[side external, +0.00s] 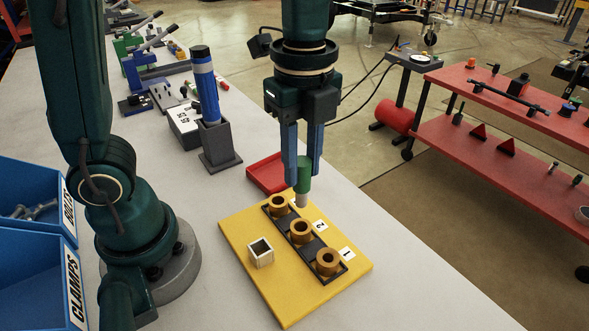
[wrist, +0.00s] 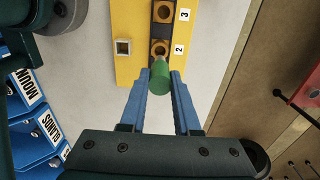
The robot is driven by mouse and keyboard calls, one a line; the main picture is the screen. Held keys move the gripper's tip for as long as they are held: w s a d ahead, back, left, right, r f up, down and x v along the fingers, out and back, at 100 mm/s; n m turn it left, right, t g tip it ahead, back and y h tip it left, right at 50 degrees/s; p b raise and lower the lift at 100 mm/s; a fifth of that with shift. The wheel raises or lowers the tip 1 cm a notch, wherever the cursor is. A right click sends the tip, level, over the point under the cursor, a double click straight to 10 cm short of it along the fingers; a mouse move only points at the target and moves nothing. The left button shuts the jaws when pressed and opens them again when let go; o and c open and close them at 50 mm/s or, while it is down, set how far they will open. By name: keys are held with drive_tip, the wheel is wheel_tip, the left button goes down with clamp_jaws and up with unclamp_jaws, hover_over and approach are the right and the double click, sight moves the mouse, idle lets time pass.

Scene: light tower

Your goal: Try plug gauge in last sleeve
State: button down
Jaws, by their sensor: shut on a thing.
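My gripper (side external: 304,178) has its blue fingers shut on the green handle of the plug gauge (side external: 303,173). The gauge points down with its light grey tip clear of the sleeves, above their row. The wrist view also shows the gauge (wrist: 161,78) between the fingers. Three brass sleeves stand in a black rail on a yellow board (side external: 287,299): the near sleeve (side external: 327,262) by label 1, the middle sleeve (side external: 301,232) by label 2, and the far sleeve (side external: 278,205). In the wrist view, the far sleeve (wrist: 163,12) is by label 3; the gauge and gripper hide the near one.
An open square holder (side external: 261,254) stands on the board, left of the rail. A red tray (side external: 267,173) lies beyond the board. A blue cylinder in a dark stand (side external: 219,145) is farther left. Blue bins (side external: 30,285) are at the left edge. The table right of the board is clear.

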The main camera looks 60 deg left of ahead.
sight(301, 204)
drive_tip(key=shift+f, duration=0.15)
drive_tip(key=shift+f, duration=1.95)
drive_tip(key=shift+f, duration=1.4)
idle(0.6)
drive_tip(key=shift+r, duration=0.75)
idle(0.6)
drive_tip(key=shift+r, duration=1.7)
